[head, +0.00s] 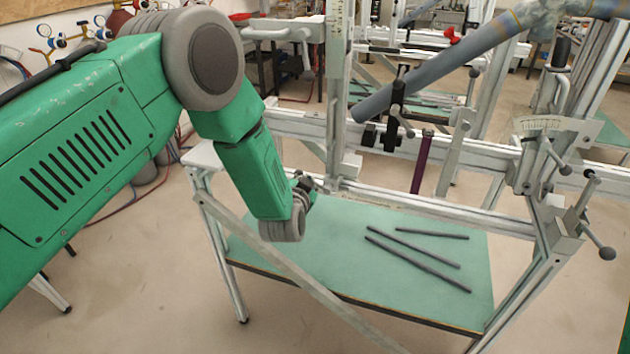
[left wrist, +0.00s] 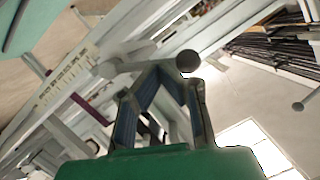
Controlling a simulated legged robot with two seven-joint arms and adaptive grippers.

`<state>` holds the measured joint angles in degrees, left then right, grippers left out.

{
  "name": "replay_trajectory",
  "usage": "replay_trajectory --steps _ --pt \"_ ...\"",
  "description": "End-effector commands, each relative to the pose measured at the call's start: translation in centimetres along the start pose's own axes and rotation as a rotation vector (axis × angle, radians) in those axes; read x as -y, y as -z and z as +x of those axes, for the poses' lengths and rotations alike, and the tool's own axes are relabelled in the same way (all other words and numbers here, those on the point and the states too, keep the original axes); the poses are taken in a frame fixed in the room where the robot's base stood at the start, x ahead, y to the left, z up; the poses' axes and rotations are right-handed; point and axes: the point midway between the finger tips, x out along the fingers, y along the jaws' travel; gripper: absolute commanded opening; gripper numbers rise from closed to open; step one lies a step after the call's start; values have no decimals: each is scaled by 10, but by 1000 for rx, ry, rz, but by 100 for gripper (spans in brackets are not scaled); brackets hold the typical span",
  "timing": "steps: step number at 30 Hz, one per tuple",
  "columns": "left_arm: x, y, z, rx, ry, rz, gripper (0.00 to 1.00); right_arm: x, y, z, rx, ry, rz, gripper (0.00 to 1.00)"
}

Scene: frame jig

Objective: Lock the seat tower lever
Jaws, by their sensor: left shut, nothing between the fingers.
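My left gripper (head: 306,184) hangs low beside the near rail of the jig, partly hidden by its own wrist. In the left wrist view its fingers (left wrist: 165,72) are shut and empty. A grey lever (left wrist: 135,67) with a round ball knob (left wrist: 187,61) lies just beyond the fingertips. I cannot tell whether they touch it. A pale upright with a scale (head: 336,45) stands behind my gripper in the head view, with a grey lever (head: 306,58) on its left side. I cannot tell which lever is the seat tower's. My right gripper is not in view.
A green table shelf (head: 340,235) below the rail holds several dark rods (head: 415,258). At the right, a dial bracket (head: 540,128) carries levers with ball knobs (head: 606,253). A grey tube (head: 450,65) slants across the upper right. A purple post (head: 422,162) stands on the rail.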

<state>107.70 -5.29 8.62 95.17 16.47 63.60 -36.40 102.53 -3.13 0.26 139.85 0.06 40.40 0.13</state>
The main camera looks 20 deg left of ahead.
Motion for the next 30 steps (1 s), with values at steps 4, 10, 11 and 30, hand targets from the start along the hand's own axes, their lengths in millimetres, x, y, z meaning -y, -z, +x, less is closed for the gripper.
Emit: replay_trajectory --steps 4,10,11,30 --pt "3 -11 4 2 -41 -137 0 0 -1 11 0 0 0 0" --pt "3 -23 8 2 -99 -320 0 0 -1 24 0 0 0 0" --pt "3 -25 8 2 -108 -347 0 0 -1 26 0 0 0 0" --pt "-11 -56 18 1 -288 -906 0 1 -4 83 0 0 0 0"
